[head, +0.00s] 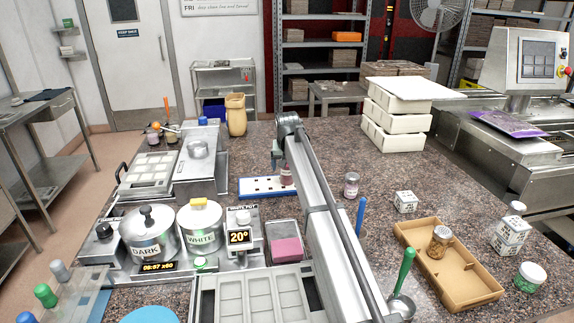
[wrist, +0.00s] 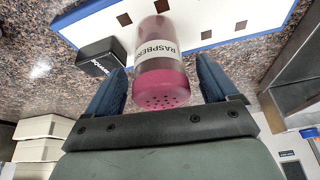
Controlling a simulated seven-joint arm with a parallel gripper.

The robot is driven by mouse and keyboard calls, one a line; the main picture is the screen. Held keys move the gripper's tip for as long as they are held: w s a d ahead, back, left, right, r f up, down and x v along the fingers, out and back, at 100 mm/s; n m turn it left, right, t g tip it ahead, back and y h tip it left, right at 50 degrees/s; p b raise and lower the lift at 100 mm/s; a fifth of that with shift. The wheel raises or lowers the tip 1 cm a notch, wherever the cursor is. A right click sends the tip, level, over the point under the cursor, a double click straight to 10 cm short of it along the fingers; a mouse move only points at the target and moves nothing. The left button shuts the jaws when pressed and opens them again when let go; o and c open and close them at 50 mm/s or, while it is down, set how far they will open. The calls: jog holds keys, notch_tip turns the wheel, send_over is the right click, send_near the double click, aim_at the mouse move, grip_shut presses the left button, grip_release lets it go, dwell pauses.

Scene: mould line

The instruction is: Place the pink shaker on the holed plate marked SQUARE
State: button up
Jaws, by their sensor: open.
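The pink shaker (wrist: 163,75) has a RASPBERRY label and a perforated pink top; in the head view it shows (head: 287,175) over the right part of the holed plate. The white, blue-edged plate (head: 258,188) has dark square holes in the wrist view (wrist: 205,22). The shaker appears to stand upright on it, though its base contact is hard to see. My gripper (wrist: 165,85) is open, with a finger on each side of the shaker and gaps between. In the head view my arm hides the plate's right end.
A small black block with white lettering (wrist: 100,62), too small to read, stands beside the plate. Another labelled shaker (head: 351,186) stands right of my arm. A cardboard tray (head: 470,285) holds a jar (head: 439,241). DARK (head: 150,238) and WHITE (head: 200,228) pots stand at front left.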

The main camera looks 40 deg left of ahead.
jog(key=v, duration=1.2)
